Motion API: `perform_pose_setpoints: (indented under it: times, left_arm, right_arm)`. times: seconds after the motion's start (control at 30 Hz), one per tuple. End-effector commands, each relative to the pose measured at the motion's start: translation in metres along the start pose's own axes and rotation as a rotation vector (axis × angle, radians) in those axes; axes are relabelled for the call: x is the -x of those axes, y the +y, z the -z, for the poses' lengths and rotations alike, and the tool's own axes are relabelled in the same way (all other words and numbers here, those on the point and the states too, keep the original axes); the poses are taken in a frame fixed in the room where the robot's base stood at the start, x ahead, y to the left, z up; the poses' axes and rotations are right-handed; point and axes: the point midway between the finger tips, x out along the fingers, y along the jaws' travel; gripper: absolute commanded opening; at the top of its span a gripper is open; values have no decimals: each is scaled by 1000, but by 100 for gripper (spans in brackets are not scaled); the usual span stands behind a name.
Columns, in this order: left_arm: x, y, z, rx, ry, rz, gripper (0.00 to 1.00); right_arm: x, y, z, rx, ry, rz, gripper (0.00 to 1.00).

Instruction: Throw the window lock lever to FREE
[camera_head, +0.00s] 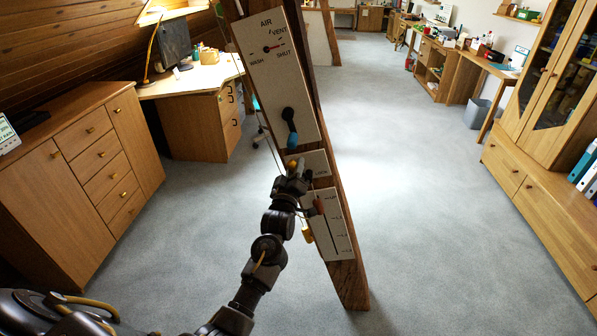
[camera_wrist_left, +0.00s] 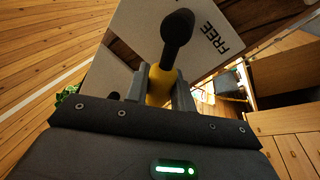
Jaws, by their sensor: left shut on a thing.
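The lock plate (camera_head: 318,161) is a small pale panel on the slanted timber brace, between two larger panels. In the left wrist view the word FREE (camera_wrist_left: 222,38) is printed on the plate, right of the lock lever. The lever has a black round hub and arm (camera_wrist_left: 177,32) and a yellow grip (camera_wrist_left: 158,90). My left gripper (camera_wrist_left: 161,90) is shut on the yellow grip, one finger on each side. In the head view my left gripper (camera_head: 294,166) covers the lever and part of the plate. The right gripper is not in view.
The AIR panel (camera_head: 272,75) above carries a black lever with a blue grip (camera_head: 292,141), close above my gripper. The lower panel (camera_head: 330,228) has a slotted scale and an orange-brown knob (camera_head: 319,205). Timber (camera_head: 350,285) reaches the floor. Open carpet (camera_head: 420,200) lies right.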

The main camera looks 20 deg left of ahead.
Motion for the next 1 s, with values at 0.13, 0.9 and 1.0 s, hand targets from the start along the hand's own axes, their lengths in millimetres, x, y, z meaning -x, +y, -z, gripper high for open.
perform_pose_setpoints:
  times: [0.13,0.9,1.0]
  left_arm:
    - [1,-3,0,71,20,1,0]
    - [2,-7,0,149,41,9,27]
    - [2,-7,0,148,41,10,32]
  right_arm:
    - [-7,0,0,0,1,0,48]
    - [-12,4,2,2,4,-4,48]
    - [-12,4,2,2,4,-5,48]
